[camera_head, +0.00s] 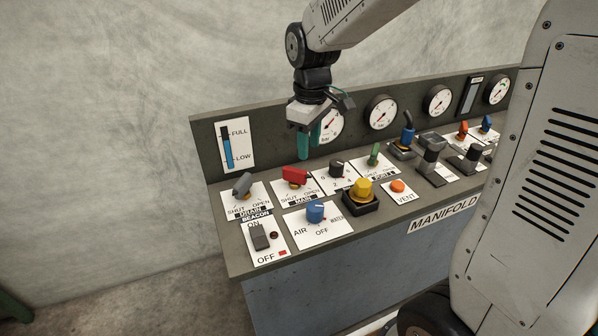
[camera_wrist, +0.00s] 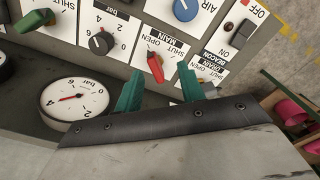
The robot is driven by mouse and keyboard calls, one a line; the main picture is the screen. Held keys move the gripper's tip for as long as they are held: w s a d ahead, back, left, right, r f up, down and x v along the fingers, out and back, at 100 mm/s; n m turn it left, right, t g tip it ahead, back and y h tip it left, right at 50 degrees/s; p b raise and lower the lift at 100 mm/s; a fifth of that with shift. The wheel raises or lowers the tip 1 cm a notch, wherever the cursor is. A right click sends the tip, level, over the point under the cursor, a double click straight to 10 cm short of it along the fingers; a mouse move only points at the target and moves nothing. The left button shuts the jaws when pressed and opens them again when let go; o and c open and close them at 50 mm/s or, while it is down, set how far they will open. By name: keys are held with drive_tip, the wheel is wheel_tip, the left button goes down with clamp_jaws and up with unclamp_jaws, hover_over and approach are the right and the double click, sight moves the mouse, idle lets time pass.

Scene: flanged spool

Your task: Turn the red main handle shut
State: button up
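The red main handle (camera_head: 295,175) sits on a white plate marked SHUT, OPEN and MAIN on the sloped panel. It also shows in the wrist view (camera_wrist: 155,67), just beyond and between my fingertips. I cannot tell for certain which mark it points to. My gripper (camera_head: 309,146) hangs above the back of the panel, over and slightly right of the handle, and does not touch it. In the wrist view my gripper (camera_wrist: 160,80) has its two green fingers apart with nothing between them.
A grey drain handle (camera_head: 242,184) stands left of the red one and a black selector knob (camera_head: 337,168) right of it. A blue air knob (camera_head: 315,212) and yellow knob (camera_head: 362,188) lie in front. A pressure gauge (camera_wrist: 75,98) is on the backboard behind.

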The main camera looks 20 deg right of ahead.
drive_tip(key=n, duration=0.2)
hover_over(299, 170)
wheel_tip(299, 170, down, 4)
drive_tip(key=shift+s+f, duration=0.1)
drive_tip(key=shift+s, duration=0.05)
drive_tip(key=shift+f, duration=0.3)
wheel_tip(299, 170, down, 7)
drive_tip(key=shift+f, duration=0.1)
clamp_jaws()
